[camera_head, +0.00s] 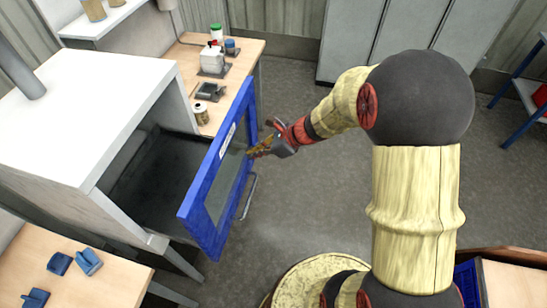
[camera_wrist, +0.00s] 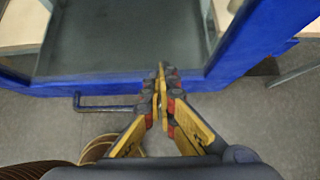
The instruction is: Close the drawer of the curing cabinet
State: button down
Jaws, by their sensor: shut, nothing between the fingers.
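The curing cabinet (camera_head: 105,108) is a white box at the left in the head view. Its drawer (camera_head: 150,190), with a dark inside, is pulled out. The drawer has a blue front (camera_head: 205,195) with a window and a metal bar handle (camera_head: 249,197) low on its outer face. The handle also shows in the wrist view (camera_wrist: 105,107), left of my fingers. My gripper (camera_head: 250,153) is shut and empty. Its fingertips are at the outer side of the blue front, near its window. In the wrist view my gripper (camera_wrist: 161,75) points towards the blue front (camera_wrist: 120,86); I cannot tell whether it touches.
A wooden bench (camera_head: 240,48) with small jars and tools stands behind the cabinet. A wooden table (camera_head: 75,275) with blue parts is at the front left. Grey lockers (camera_head: 390,40) stand at the back. The floor right of the drawer is clear.

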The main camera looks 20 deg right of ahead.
jog(key=w+a, duration=0.7)
jog(key=a, duration=0.2)
jog(key=w+a, duration=0.7)
jog(key=a, duration=0.3)
jog(key=shift+p, duration=0.45)
jog(key=shift+a+r, duration=0.1)
